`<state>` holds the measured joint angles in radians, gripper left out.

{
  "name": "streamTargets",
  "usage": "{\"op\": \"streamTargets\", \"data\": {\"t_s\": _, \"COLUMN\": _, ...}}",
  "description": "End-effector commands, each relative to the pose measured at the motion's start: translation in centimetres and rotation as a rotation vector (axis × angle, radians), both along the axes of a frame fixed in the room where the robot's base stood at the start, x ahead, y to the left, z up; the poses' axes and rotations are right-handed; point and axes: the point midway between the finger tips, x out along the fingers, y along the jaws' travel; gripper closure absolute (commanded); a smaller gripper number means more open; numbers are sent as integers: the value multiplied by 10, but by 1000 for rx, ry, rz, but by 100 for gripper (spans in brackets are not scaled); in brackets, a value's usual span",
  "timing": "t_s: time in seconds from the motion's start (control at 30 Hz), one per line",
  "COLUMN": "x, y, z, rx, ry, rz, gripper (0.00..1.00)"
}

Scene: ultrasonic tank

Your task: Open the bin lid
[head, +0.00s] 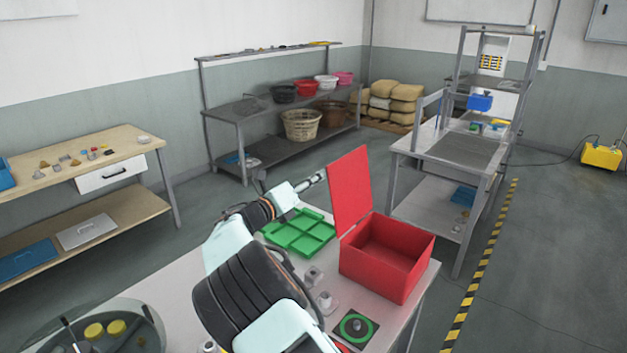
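The red bin (405,270) stands on the near work table, at its right end. Its red lid (350,192) stands up steeply on the bin's left side, and the bin's inside shows from above and looks empty. My gripper (319,177) is at the end of my arm, just left of the lid's upper left edge. I cannot tell whether it touches the lid. It is small and seen from the side here, so its fingers cannot be made out as open or shut.
A green compartment tray (300,233) lies left of the bin, below my forearm. Small grey parts (323,300) and a dark pad with a green ring (356,327) lie in front. A round bowl (100,328) with yellow pieces is at lower left. Floor is clear behind the table.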

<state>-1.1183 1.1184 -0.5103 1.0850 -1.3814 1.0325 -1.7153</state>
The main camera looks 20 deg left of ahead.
Motion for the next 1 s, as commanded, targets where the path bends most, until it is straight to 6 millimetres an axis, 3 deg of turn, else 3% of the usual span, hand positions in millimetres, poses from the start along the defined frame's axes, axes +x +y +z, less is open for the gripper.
{"op": "streamTargets", "data": {"t_s": 0.43, "x": -5, "y": 1, "z": 3, "rx": -1, "ry": -2, "rz": -1, "gripper": 74}}
{"op": "streamTargets", "data": {"t_s": 1.0, "x": -42, "y": 15, "z": 3, "rx": 0, "ry": -3, "rz": 0, "gripper": 74}}
